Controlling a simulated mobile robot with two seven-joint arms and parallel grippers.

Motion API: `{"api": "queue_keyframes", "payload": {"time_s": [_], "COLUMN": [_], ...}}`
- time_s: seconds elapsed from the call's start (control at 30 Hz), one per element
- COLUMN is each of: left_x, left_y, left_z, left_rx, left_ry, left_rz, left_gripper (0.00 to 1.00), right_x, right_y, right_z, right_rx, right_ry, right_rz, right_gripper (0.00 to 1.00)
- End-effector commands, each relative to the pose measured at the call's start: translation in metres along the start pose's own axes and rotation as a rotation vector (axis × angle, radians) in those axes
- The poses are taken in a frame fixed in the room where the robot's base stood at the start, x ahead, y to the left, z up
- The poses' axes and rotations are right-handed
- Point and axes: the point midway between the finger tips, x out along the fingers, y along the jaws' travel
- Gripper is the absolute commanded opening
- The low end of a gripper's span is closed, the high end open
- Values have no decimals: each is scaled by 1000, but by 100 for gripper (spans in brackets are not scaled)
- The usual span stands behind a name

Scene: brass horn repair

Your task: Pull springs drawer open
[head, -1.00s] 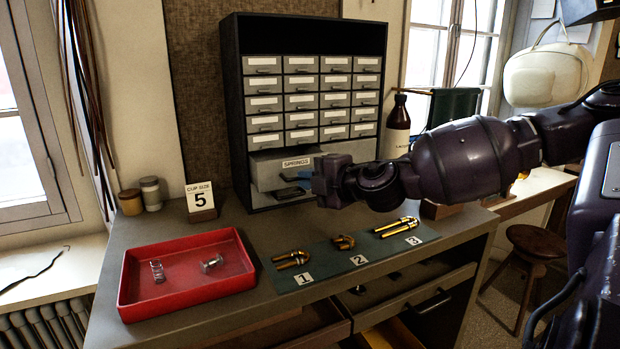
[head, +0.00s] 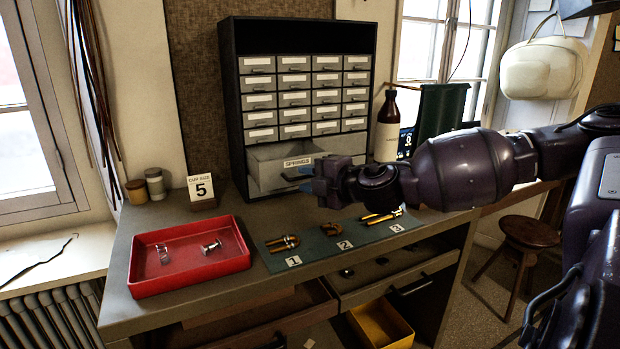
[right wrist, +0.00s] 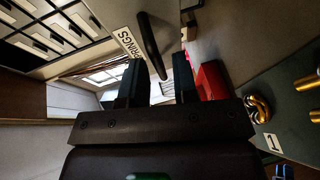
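The springs drawer (head: 298,163) is the wide grey bottom drawer of the dark cabinet, with a white SPRINGS label. It stands partly pulled out, and part of its inside shows. In the right wrist view its label (right wrist: 128,40) and dark bar handle (right wrist: 151,46) show close up. My right gripper (head: 308,180) is at the drawer front. In the right wrist view my right gripper (right wrist: 160,62) has its two dark fingers apart, with the handle's lower end between them and gaps visible beside it. My left gripper is not in view.
A red tray (head: 137,275) with two small metal parts sits at the left of the bench. A green mat (head: 315,250) with numbered brass parts lies in front of the drawer. A brown bottle (head: 388,125) stands right of the cabinet. A lower bench drawer with a yellow box (head: 382,325) is open.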

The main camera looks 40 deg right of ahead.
Motion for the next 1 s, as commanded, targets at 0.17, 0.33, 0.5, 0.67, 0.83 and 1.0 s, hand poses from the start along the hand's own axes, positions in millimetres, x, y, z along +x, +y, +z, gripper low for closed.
{"api": "queue_keyframes", "payload": {"time_s": [0.17,0.33,0.5,0.67,0.83,1.0], "left_x": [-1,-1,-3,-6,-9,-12], "left_y": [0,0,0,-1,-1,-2], "left_z": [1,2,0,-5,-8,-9], "left_rx": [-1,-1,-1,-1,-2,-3], "left_ry": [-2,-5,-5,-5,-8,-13], "left_rz": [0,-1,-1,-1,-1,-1], "left_gripper": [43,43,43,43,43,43], "right_x": [0,0,-4,-11,-19,-26], "right_y": [0,0,0,0,0,0], "right_z": [0,0,1,2,2,1], "right_rx": [0,0,-1,-1,-2,-2], "right_ry": [0,0,-3,-6,-6,-2], "right_rz": [0,-1,-3,-3,-3,-4], "right_gripper": [35,35,35,35,35,35]}}
